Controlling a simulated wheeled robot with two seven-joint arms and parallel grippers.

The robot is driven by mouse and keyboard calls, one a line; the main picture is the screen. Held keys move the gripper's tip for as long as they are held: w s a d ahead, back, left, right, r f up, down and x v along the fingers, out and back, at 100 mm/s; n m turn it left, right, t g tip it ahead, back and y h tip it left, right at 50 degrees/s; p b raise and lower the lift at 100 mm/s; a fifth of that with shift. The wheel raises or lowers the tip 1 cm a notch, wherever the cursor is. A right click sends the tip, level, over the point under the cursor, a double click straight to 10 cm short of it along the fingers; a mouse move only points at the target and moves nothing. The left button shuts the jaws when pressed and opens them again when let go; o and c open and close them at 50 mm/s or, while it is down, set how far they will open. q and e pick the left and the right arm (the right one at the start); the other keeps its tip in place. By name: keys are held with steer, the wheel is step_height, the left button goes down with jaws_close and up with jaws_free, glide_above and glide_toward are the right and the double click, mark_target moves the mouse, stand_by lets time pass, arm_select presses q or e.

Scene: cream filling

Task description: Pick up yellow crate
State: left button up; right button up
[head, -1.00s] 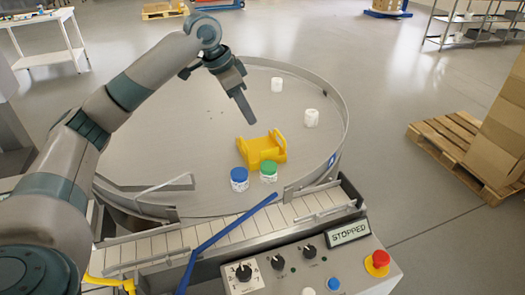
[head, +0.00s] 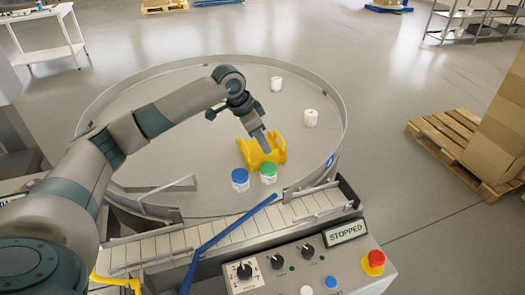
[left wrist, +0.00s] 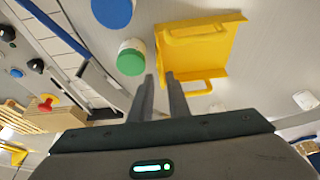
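The yellow crate (head: 278,153) lies on the round grey table, behind a blue-lidded jar (head: 240,179) and a green-lidded jar (head: 268,172). My left gripper (head: 265,147) reaches over the crate from the back left and covers part of it in the head view. The crate (left wrist: 207,55) is ahead and to the right of the fingertips there, with a handle near the right finger. I cannot tell whether they touch. My right gripper is not in view.
Two white jars (head: 276,84) (head: 310,118) stand farther back on the round table (head: 180,100), which has a raised rim. A conveyor (head: 250,226) and a control panel reading STOPPED (head: 346,233) are in front.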

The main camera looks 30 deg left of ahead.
arm_select(q)
steer(key=shift+w+d+f+p, duration=0.15)
steer(key=shift+w+f+p, duration=0.05)
steer(key=shift+f+p, duration=0.25)
steer(key=p+x, duration=0.1)
steer(key=x, duration=0.2)
steer(key=shift+w+p, duration=0.1)
steer(key=shift+p, duration=0.2)
steer(key=shift+w+d+f, duration=0.1)
steer(key=shift+w+f, duration=0.05)
steer(key=shift+f, duration=0.4)
steer(key=shift+r, duration=0.1)
jaws_close()
